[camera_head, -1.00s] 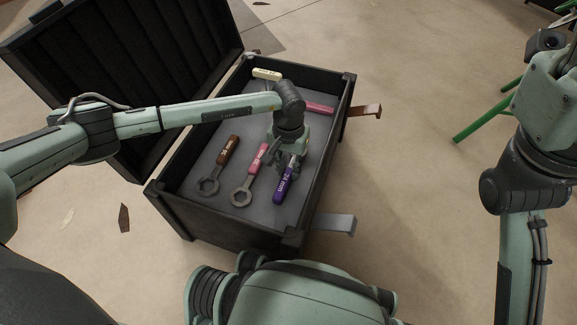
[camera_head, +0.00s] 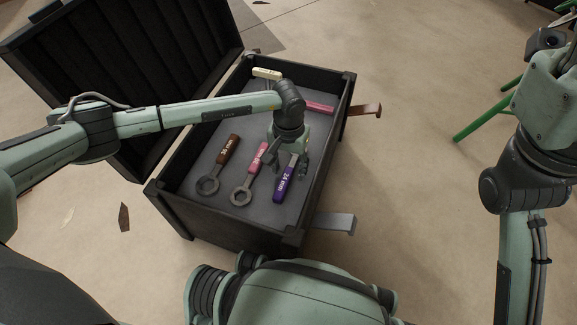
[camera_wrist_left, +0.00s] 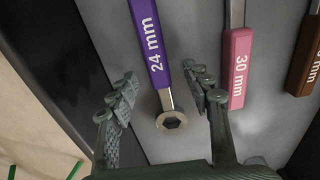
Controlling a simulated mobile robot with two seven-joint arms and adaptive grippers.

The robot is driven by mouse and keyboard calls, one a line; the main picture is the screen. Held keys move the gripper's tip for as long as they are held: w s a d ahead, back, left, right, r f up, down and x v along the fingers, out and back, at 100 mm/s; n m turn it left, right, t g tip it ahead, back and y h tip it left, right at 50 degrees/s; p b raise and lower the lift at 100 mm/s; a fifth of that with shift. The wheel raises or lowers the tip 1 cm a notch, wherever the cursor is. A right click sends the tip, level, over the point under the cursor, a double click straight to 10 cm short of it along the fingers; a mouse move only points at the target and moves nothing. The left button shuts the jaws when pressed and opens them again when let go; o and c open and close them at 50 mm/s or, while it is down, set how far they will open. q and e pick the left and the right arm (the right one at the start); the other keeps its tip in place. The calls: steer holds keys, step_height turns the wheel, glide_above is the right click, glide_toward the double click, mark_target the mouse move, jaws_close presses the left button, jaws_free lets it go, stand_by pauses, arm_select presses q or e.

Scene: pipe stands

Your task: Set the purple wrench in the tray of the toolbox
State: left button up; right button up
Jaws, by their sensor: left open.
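The purple wrench (camera_head: 285,180), marked 24 mm, lies on the grey tray (camera_head: 211,152) of the black toolbox (camera_head: 225,225). In the left wrist view the purple wrench (camera_wrist_left: 152,45) points its ring end between my fingers, apart from both. My left gripper (camera_head: 288,165) is open and empty, over the ring end of the purple wrench; its fingers also show in the left wrist view (camera_wrist_left: 165,95). The gripper hides the ring end in the head view. My right arm shows at the right edge, but its gripper is not in view.
A pink wrench (camera_head: 257,160) and a brown wrench (camera_head: 228,150) lie left of the purple one. A cream-handled tool (camera_head: 267,73) and another pink handle (camera_head: 320,108) lie at the back. The open lid (camera_head: 130,60) stands left; a green-legged stand (camera_head: 470,130) is at right.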

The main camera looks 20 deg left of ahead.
mark_target(288, 170)
arm_select(q)
steer(key=shift+r, duration=0.1)
steer(key=shift+r, duration=3.65)
